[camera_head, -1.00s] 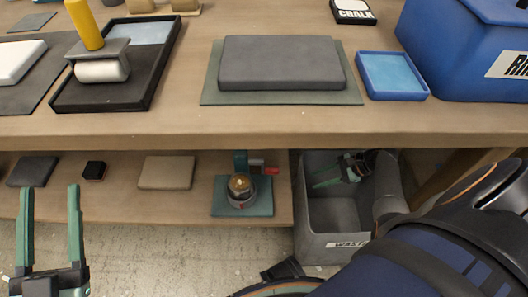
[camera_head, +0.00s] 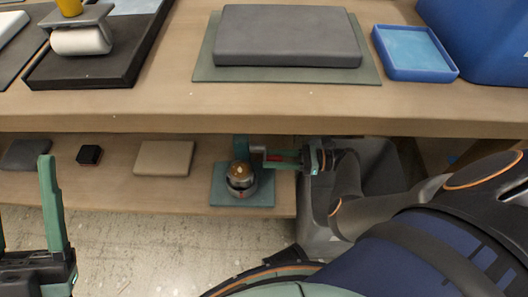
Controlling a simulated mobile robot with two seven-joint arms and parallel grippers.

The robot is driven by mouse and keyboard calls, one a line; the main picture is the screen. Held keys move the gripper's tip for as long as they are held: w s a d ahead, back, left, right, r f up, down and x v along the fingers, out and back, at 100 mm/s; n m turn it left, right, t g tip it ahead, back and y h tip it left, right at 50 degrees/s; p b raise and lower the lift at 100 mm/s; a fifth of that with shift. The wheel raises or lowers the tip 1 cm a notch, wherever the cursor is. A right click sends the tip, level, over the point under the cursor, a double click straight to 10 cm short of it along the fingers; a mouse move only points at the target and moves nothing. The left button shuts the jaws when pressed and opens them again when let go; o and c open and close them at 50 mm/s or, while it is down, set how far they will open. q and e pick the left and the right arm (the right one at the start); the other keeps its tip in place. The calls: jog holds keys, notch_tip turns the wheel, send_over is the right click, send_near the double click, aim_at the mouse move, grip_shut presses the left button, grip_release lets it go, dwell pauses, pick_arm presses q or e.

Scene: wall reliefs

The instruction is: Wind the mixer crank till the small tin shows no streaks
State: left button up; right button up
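The mixer stands on the lower shelf: a small round tin (camera_head: 241,178) with brownish contents, on a teal base plate (camera_head: 258,197) with a teal post behind it. Its grey crank arm leads right to a red handle (camera_head: 272,157). Streaks in the tin are too small to make out. My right gripper (camera_head: 280,158) reaches in from the right, with its green fingers at the red handle and partly covering it. Whether they are closed on it is unclear. My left gripper (camera_head: 25,195) is open and empty at the lower left, far from the mixer, partly cut off by the frame.
The bench top edge (camera_head: 200,124) overhangs the lower shelf. A grey waste bin (camera_head: 375,205) stands right of the shelf, partly behind my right arm. A tan block (camera_head: 164,158) and a small black block (camera_head: 89,154) lie left of the mixer.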

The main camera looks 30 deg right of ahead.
jog(key=shift+x, duration=1.35)
jog(key=shift+c, duration=0.3)
grip_shut()
